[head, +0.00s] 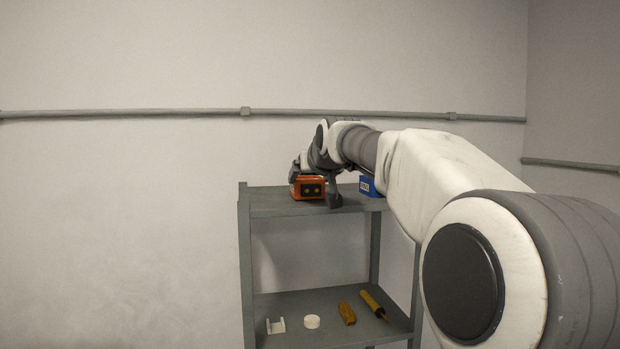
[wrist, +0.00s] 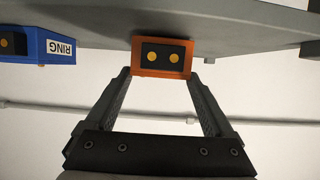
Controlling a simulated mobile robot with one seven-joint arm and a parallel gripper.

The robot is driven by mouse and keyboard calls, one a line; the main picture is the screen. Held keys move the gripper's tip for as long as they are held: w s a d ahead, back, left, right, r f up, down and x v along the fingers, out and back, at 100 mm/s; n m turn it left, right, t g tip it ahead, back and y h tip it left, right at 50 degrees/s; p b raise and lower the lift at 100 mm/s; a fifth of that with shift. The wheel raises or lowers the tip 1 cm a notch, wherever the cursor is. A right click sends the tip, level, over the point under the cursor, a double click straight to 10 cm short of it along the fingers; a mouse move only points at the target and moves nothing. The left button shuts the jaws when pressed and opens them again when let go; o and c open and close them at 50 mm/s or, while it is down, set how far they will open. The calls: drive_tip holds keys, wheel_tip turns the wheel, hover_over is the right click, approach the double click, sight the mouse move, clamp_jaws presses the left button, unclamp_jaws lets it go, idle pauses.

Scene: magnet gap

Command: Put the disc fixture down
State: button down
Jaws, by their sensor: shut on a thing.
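An orange box with a dark face and two yellow dots (wrist: 163,69) is between the fingertips of my gripper (wrist: 159,76) in the wrist view, which shows the scene upside down. My gripper is shut on this box. In the head view the orange box (head: 307,187) is at the upper shelf (head: 275,206), towards its left part. I cannot tell whether its underside touches the shelf. No lettering shows on it. A blue box labelled RING (wrist: 40,46) stands apart from it; in the head view the blue box (head: 368,187) is partly hidden by my arm.
The lower shelf (head: 290,299) holds a white bracket (head: 276,326), a white round piece (head: 312,322), an orange-brown block (head: 347,313) and a yellow-handled tool (head: 374,304). The upper shelf's left end looks bare. A rail (head: 180,113) runs along the wall behind.

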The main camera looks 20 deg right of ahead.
idle(0.3)
drive_tip(key=shift+f, duration=0.15)
unclamp_jaws()
drive_tip(key=b+v, duration=0.5)
drive_tip(key=v, duration=0.7)
